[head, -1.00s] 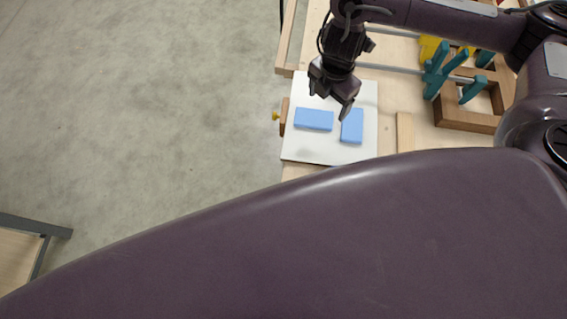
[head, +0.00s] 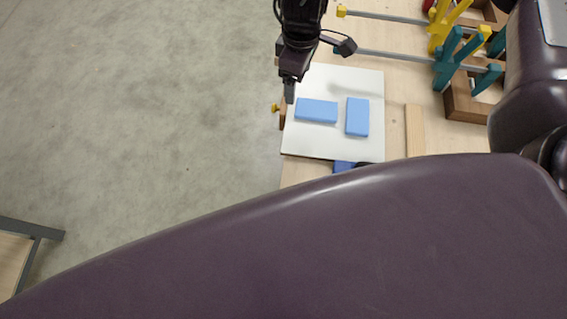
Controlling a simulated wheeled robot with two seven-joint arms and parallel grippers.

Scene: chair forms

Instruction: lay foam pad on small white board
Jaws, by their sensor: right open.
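Two light blue foam pads lie flat and apart on the small white board (head: 335,148). The left pad (head: 316,111) lies crosswise, and the right pad (head: 357,117) has its long side running up and down the picture. My right gripper (head: 290,86) is open, over the board's upper left corner, up and left of the left pad. It holds nothing that I can see, and one of its fingers is hard to make out. My left gripper is not in view.
The board lies on a wooden table by its left edge. A wooden strip (head: 415,130) lies right of it. Clamps with teal (head: 447,62) and yellow (head: 437,38) parts and a wooden frame (head: 470,102) stand at upper right. A dark blue thing (head: 343,167) shows below the board.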

